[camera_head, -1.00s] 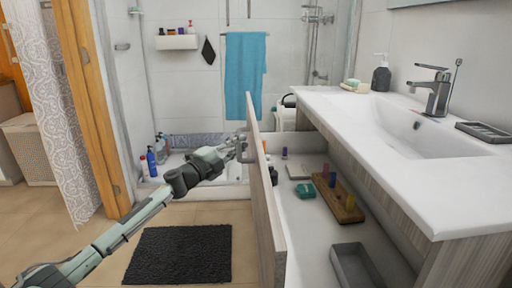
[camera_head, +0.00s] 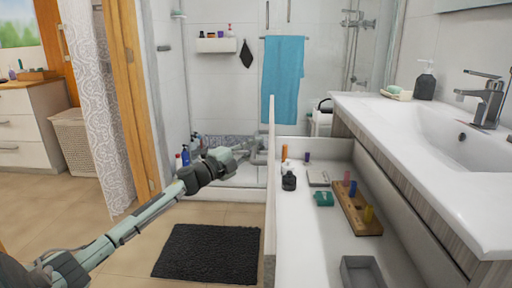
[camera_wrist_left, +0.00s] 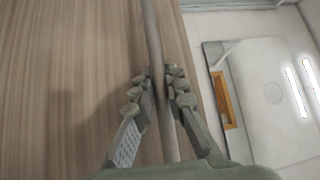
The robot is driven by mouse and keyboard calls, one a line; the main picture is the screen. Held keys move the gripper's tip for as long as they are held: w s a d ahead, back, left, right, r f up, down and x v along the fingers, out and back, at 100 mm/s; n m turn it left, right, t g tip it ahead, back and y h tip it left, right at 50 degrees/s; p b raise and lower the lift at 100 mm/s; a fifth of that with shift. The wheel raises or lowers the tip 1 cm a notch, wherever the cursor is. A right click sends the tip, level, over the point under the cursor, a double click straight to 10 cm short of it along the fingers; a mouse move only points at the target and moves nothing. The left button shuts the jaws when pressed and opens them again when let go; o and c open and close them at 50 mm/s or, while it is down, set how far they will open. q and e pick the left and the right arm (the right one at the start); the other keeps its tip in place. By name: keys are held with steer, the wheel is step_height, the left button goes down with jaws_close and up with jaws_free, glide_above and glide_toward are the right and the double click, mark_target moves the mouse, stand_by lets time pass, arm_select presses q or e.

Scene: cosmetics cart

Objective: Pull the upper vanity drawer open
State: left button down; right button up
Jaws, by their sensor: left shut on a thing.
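The upper vanity drawer (camera_head: 312,238) stands well out from under the white sink counter (camera_head: 440,185), with its inside showing. Its front panel (camera_head: 271,200) is seen nearly edge-on in the head view and as brown wood grain in the left wrist view (camera_wrist_left: 70,80). My left gripper (camera_head: 256,152) is at the outer face of the panel, toward its far end. In the left wrist view its fingers (camera_wrist_left: 160,74) are closed on either side of a long thin bar handle (camera_wrist_left: 151,25). My right gripper is not in view.
The drawer holds a wooden block with coloured pegs (camera_head: 358,212), a teal box (camera_head: 324,199), a dark bottle (camera_head: 289,180) and a grey tray (camera_head: 362,272). A black mat (camera_head: 208,254) lies on the floor left of the drawer. Tiled floor around it is clear.

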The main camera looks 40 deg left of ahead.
arm_select(q)
steer(key=c, duration=1.5)
jaws_free()
steer(key=shift+c, duration=0.2)
steer(key=v, duration=1.2)
steer(key=shift+a, duration=0.1)
